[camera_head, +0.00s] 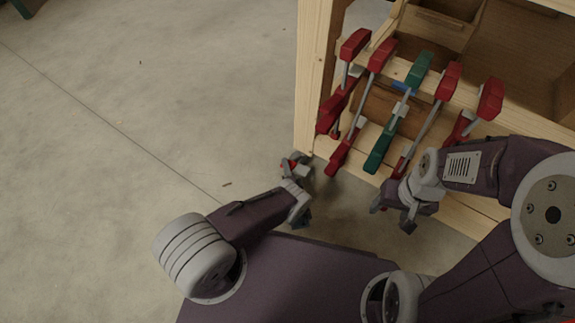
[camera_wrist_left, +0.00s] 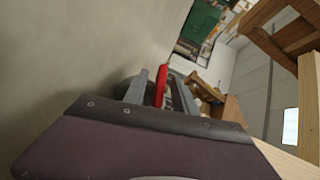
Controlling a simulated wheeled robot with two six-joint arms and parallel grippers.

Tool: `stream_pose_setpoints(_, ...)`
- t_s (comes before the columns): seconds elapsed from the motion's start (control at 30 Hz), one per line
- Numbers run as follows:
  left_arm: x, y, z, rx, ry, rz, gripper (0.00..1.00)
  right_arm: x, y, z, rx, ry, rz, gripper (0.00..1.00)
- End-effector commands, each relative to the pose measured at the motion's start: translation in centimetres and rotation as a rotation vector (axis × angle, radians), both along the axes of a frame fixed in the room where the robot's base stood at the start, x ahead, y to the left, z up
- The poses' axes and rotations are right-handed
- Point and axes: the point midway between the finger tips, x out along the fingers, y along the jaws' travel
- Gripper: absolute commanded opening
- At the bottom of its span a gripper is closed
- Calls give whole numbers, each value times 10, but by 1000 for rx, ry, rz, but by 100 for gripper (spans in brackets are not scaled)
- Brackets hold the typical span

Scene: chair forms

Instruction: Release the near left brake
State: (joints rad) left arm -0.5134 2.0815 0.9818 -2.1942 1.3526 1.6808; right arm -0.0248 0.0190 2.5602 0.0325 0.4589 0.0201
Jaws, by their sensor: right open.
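A small red lever (camera_head: 290,166), which looks like the near left brake, shows low by the bottom corner of the wooden workbench (camera_head: 309,90). My left gripper (camera_head: 296,170) is right at it. In the left wrist view the red lever (camera_wrist_left: 162,84) stands between the two grey fingers of my left gripper (camera_wrist_left: 161,97), with gaps visible on both sides. The fingers look open around it; I cannot tell whether either touches it. The brake's wheel is mostly hidden. My right gripper (camera_head: 393,207) is open and empty, in front of the bench.
Several red clamps (camera_head: 375,60) and a green clamp (camera_head: 418,70) hang across the bench front, close above my right arm. Wooden bins (camera_head: 435,28) sit behind them. The concrete floor (camera_head: 120,120) to the left is clear.

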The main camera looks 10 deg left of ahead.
Motion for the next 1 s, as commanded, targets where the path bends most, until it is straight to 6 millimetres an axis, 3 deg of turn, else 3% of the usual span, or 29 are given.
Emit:
stream_pose_setpoints(0.03, 0, 0, 0, 0, 0, 0, 24, 0, 0, 0, 0, 0, 0, 61)
stream_pose_setpoints(0.1, 0, 0, 0, 0, 0, 0, 5, 0, 0, 0, 0, 0, 0, 61)
stream_pose_setpoints(0.13, 0, 0, 0, 0, 0, 0, 0, 0, 0, 0, 0, 0, 0, 61)
stream_pose_setpoints(0.47, 0, 0, -1, 25, -9, 0, 0, 0, 0, -5, 0, 0, 0, 61)
stream_pose_setpoints(1.0, -1, -1, 7, 331, -121, 1, 0, 0, 0, -47, 0, 0, 0, 61)
